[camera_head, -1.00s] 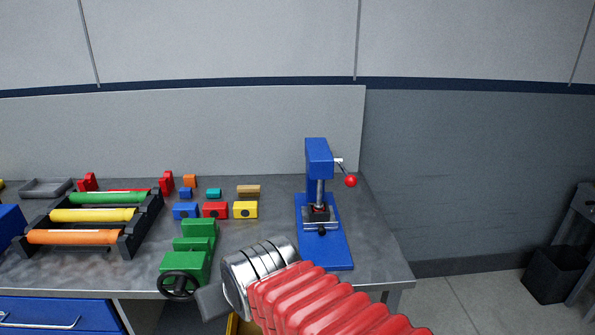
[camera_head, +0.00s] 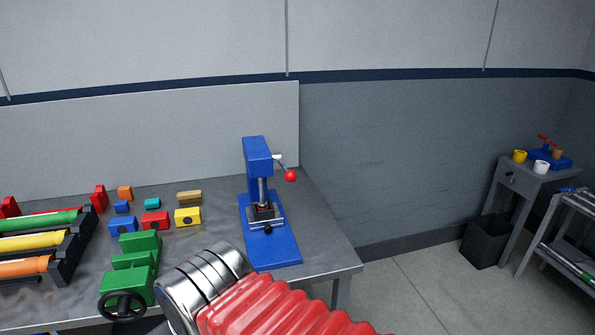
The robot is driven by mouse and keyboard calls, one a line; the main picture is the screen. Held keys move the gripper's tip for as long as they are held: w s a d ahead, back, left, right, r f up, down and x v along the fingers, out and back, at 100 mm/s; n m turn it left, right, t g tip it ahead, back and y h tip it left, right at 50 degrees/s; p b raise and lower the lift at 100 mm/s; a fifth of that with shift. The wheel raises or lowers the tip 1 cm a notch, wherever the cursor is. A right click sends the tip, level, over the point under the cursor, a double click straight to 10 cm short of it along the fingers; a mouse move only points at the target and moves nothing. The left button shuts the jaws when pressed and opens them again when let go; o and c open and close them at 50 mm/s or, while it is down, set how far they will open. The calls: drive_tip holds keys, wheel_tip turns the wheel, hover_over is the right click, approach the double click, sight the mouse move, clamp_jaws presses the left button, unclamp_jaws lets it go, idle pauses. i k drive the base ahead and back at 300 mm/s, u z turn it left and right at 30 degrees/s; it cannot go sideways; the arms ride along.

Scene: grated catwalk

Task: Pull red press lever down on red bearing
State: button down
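The blue arbor press (camera_head: 258,158) stands upright near the right end of the grey workbench. Its lever ends in a red ball knob (camera_head: 290,175), which sticks out to the right of the press head. A small red piece, which may be the red bearing (camera_head: 263,207), shows under the ram on the dark block of the press base; it is mostly hidden. My arm, with red bellows and a silver ringed section, reaches in from the bottom, in front of the press and apart from it. My gripper's fingers are not visible.
Red (camera_head: 156,221), yellow (camera_head: 187,217) and blue blocks sit left of the press. A green vise (camera_head: 130,268) stands at the bench front. A rack of coloured rollers (camera_head: 40,240) is at far left. A side table (camera_head: 536,177) and dark bin (camera_head: 486,241) stand right. Floor between is clear.

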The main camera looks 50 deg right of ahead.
sight(290, 176)
drive_tip(key=z, duration=1.3)
drive_tip(key=k, duration=0.85)
drive_tip(key=u, duration=0.6)
drive_tip(key=i, duration=1)
drive_tip(key=u, duration=0.1)
